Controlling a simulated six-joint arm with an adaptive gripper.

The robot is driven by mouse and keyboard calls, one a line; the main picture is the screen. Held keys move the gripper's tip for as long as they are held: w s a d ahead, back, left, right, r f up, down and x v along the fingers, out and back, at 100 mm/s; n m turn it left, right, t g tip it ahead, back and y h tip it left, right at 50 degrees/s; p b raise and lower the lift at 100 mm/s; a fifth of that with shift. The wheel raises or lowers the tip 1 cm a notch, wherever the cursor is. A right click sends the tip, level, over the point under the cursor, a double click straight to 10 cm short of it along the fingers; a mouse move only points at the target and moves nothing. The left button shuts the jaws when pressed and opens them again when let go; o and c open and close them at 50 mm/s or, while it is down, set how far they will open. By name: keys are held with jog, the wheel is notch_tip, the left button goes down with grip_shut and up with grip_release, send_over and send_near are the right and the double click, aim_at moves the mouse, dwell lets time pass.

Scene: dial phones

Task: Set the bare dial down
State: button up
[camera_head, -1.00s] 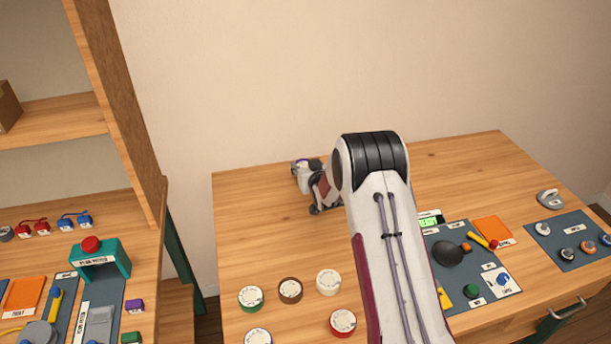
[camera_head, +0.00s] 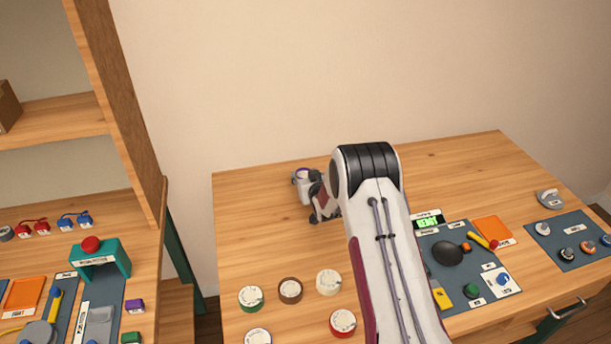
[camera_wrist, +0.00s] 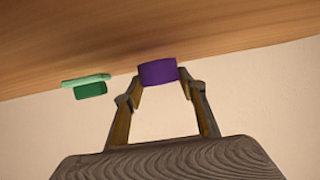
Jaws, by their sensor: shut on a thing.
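My gripper (camera_wrist: 161,84) is shut on a purple dial (camera_wrist: 158,72) in the wrist view. The purple dial sits between the two fingertips, in front of the wooden table surface. I cannot tell whether it touches the table. In the head view my wrist is at the back left of the table, and the held dial cannot be made out clearly there.
A green piece (camera_wrist: 90,90) shows left of the fingers. In the head view, green (camera_head: 251,298), brown (camera_head: 290,291), cream (camera_head: 328,282) and red-rimmed (camera_head: 343,322) round dials lie at front left. A dark mat (camera_head: 437,240) with parts is right of my arm.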

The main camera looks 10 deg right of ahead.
jog(key=o, duration=1.2)
jog(key=shift+c, duration=0.2)
jog(key=shift+r, duration=0.15)
jog(key=shift+s+r, duration=0.25)
jog(key=shift+s, duration=0.3)
jog(key=shift+v, duration=5.4)
